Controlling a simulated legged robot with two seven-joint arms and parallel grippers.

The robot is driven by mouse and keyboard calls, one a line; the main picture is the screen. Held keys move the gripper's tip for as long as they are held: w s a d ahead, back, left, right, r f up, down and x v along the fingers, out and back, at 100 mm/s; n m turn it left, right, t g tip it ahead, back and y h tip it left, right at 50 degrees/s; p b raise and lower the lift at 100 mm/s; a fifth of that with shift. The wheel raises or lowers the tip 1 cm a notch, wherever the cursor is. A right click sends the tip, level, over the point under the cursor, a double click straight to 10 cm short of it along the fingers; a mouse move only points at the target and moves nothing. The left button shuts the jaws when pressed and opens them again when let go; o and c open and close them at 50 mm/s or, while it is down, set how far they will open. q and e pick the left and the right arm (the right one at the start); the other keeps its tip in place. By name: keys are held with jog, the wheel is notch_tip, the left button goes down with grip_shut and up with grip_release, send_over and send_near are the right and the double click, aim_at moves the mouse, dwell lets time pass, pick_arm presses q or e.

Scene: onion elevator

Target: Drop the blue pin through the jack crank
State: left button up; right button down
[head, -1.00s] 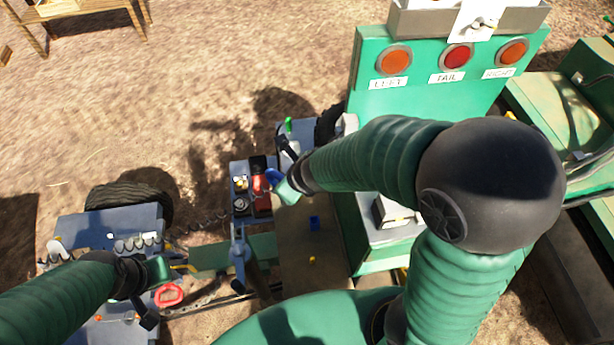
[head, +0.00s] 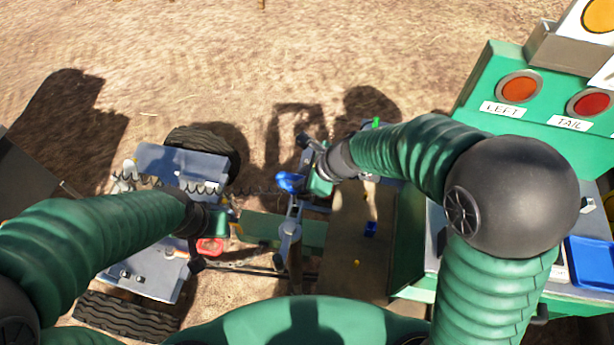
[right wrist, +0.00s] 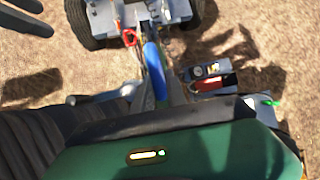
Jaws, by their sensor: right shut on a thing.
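The blue pin (head: 290,182) is at the tip of my right gripper (head: 303,183), which is shut on it. It also shows in the right wrist view (right wrist: 154,72), pointing away from the gripper. In the head view, the pin is above and close to the grey jack crank (head: 289,228), which stands upright on the trailer's tongue. Whether the pin touches the crank or lines up with its hole cannot be told. My left gripper (head: 208,241) is lower left, beside a red ring-shaped part (head: 209,248); its jaws are partly hidden.
A green beam (head: 255,229) runs between the grey-blue trailer (head: 150,280) and a brown plate (head: 350,245). A green light panel (head: 482,85) and a blue tray (head: 592,262) are at right. The sandy ground behind is open.

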jog(key=shift+d, duration=0.1)
dwell(0.3)
jog(key=shift+p, duration=0.35)
jog(key=shift+s+f, duration=0.15)
dwell(0.9)
jog(key=shift+f+b, duration=0.1)
jog(key=shift+b, duration=0.2)
jog(key=shift+f+b, duration=0.3)
jog(key=shift+f, duration=0.05)
jog(key=shift+f+b, duration=2.55)
jog(key=shift+f, duration=0.15)
